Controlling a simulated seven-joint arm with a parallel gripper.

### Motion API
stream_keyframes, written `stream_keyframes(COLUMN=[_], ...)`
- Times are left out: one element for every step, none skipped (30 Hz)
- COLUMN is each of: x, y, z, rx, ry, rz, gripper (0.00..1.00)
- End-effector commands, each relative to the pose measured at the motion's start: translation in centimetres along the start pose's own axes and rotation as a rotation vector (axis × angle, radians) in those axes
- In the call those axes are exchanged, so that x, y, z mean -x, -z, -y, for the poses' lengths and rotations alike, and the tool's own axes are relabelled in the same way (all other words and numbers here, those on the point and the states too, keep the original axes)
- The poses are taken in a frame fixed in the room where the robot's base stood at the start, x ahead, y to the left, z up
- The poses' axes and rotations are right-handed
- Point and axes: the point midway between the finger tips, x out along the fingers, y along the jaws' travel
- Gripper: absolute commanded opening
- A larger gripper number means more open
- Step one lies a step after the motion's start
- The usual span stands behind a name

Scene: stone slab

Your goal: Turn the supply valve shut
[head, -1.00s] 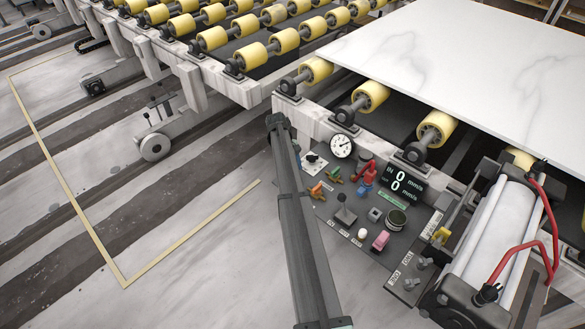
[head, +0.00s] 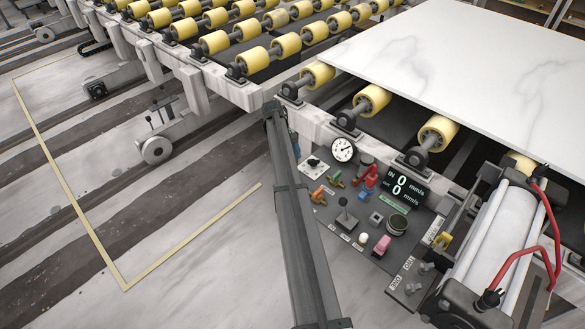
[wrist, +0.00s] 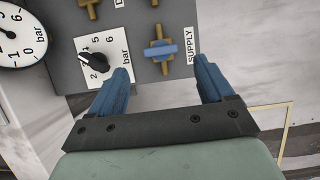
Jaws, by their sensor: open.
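The supply valve (wrist: 160,50) shows in the wrist view as a blue bar handle on a brass body, next to the SUPPLY label (wrist: 190,45). The handle lies crosswise to the brass body. My gripper (wrist: 163,76) is open and empty, with two blue fingers. The valve lies just past the fingertips, lined up with the gap between them, with no contact visible. In the head view my arm stands at the left edge of the control panel (head: 357,232); I cannot make out the supply valve there.
A dial knob marked in bar (wrist: 95,60) sits close to the left finger, with a pressure gauge (wrist: 14,34) farther left. Other panel controls include a joystick (head: 346,220) and a red handle (head: 370,178). Rollers and a white stone slab (head: 480,65) lie behind. Floor left of the panel is clear.

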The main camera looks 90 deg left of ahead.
Motion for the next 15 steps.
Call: stream_keyframes(x=[1.1,1.7,2.5,3.0,3.5,4.1,4.6,5.0,5.5,5.8,6.2,6.5,6.7,6.9,7.1], y=[0.1,0.1,0.1,0.1,0.1,0.1,0.1,0.1,0.1,0.1,0.1,0.1,0.1,0.1,0.1], z=[0.0,0.0,0.0,0.0,0.0,0.0,0.0,0.0,0.0,0.0,0.0,0.0,0.0,0.0,0.0], rx=[0.0,0.001,0.001,0.001,0.001,0.001,0.001,0.001,0.001,0.001,0.001,0.001,0.001,0.001,0.001], ry=[0.0,0.0,-0.001,-0.001,-0.001,0.0,0.0,0.0,0.0,0.0,-0.001,0.0,0.0,0.0,0.0], rz=[0.0,-0.001,-0.001,-0.001,-0.001,0.0,0.0,0.0,0.0,-0.001,-0.001,0.0,0.0,0.0,0.001], gripper=[0.81,0.81,0.81,0.81,0.81,0.81,0.81,0.81,0.81,0.81,0.81,0.81,0.81,0.81,0.81])
